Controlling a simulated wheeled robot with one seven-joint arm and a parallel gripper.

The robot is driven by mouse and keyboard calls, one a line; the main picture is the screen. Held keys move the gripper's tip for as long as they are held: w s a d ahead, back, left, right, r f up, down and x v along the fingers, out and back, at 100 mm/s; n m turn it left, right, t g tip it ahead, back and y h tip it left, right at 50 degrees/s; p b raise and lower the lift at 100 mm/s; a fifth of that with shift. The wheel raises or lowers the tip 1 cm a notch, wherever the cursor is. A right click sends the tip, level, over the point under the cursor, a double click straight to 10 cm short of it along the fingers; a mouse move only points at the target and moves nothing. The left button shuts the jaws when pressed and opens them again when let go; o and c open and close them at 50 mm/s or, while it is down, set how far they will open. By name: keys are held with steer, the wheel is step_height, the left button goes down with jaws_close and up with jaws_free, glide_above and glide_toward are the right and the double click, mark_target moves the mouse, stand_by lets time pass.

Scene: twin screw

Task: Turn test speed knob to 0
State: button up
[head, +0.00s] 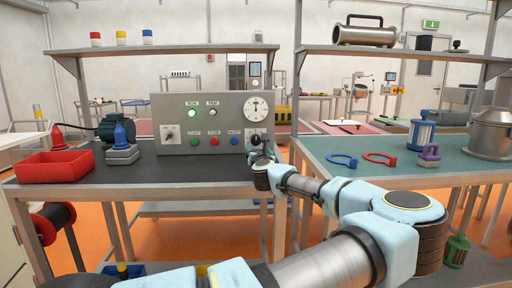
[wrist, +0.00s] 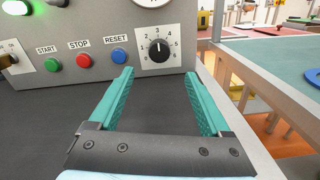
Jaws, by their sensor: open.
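The test speed knob (wrist: 158,50) is a black knob on a white numbered plate at the right end of the grey control panel (wrist: 100,22). In the wrist view its pointer line points about straight up, near the 3. My gripper (wrist: 158,73) is open and empty, with its two teal fingers spread to the left and right below the knob. The knob lies beyond the fingertips, in line with the gap; no contact shows. In the head view my gripper (head: 257,145) is in front of the panel's lower right and hides much of the knob.
Green START (wrist: 52,64), red STOP (wrist: 84,60) and blue RESET (wrist: 119,55) buttons lie left of the knob, RESET close to the left finger. A round dial (head: 256,107) is above the knob. The dark bench top (head: 190,172) in front of the panel is clear.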

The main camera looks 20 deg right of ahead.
mark_target(256, 141)
steer(key=w, duration=0.3)
steer(key=w+d+p, duration=0.1)
steer(key=w, duration=0.2)
steer(key=w+d+p, duration=0.1)
steer(key=w, duration=0.3)
steer(key=shift+w, duration=0.1)
jaws_close()
stand_by(0.4)
